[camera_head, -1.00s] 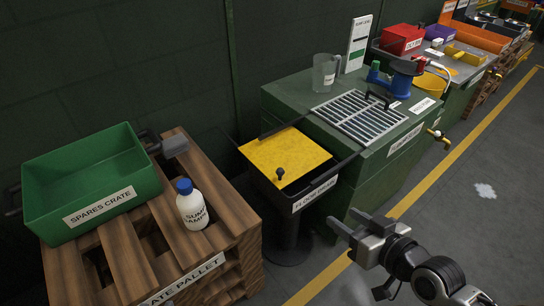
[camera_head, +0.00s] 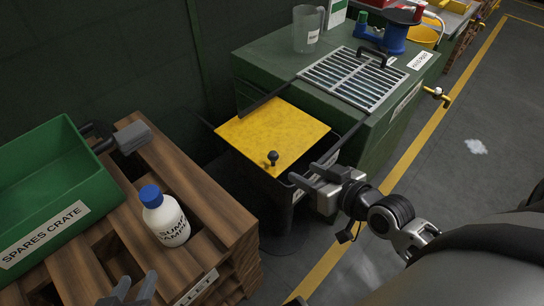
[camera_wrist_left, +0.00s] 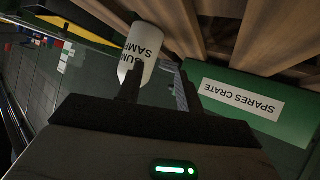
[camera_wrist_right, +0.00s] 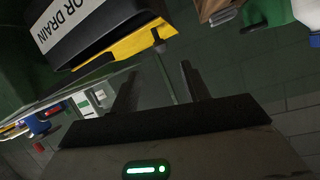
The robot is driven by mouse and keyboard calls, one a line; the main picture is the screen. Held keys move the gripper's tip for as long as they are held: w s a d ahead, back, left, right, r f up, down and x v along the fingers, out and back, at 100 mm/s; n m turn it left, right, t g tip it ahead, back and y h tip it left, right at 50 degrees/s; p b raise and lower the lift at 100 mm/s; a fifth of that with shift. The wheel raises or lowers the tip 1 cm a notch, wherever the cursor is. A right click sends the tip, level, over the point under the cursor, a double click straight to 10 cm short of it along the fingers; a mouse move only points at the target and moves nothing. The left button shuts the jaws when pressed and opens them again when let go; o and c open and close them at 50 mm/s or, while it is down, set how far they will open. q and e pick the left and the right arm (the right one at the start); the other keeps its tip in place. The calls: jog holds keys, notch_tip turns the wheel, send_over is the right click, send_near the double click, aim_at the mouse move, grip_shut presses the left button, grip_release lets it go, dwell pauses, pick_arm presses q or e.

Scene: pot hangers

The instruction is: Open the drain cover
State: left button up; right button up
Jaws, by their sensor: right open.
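The drain cover (camera_head: 262,132) is a flat yellow plate with a black knob (camera_head: 273,157) near its front edge. It lies on a dark floor drain box, whose label shows in the right wrist view (camera_wrist_right: 75,25). The knob also shows there, on the yellow edge (camera_wrist_right: 157,36). My right gripper (camera_head: 302,186) is open and empty, just right of and in front of the knob, apart from it. My left gripper (camera_head: 130,290) is open and empty at the bottom edge, over the pallet; its fingers stand apart in the left wrist view (camera_wrist_left: 158,88).
A white bottle with a blue cap (camera_head: 165,218) and the green spares crate (camera_head: 45,235) stand on the wooden pallet (camera_head: 215,220). A green bench with a metal grate (camera_head: 352,80) and a clear jug (camera_head: 308,35) adjoins the drain.

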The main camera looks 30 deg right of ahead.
aim_at(277, 159)
pick_arm(q)
jog(key=shift+g, duration=0.4)
jog(key=f, duration=0.1)
jog(key=f+b, duration=0.1)
jog(key=f, duration=0.1)
jog(key=d+f+b, duration=0.1)
jog(key=shift+w+f, duration=0.25)
jog(key=shift+f, duration=0.05)
pick_arm(e)
jog(key=x, duration=1.2)
jog(key=shift+w, duration=0.25)
pick_arm(q)
jog(key=shift+f, duration=0.25)
pick_arm(e)
jog(key=shift+w+f, duration=0.1)
jog(key=shift+w, duration=0.1)
pick_arm(q)
jog(key=shift+d, duration=0.1)
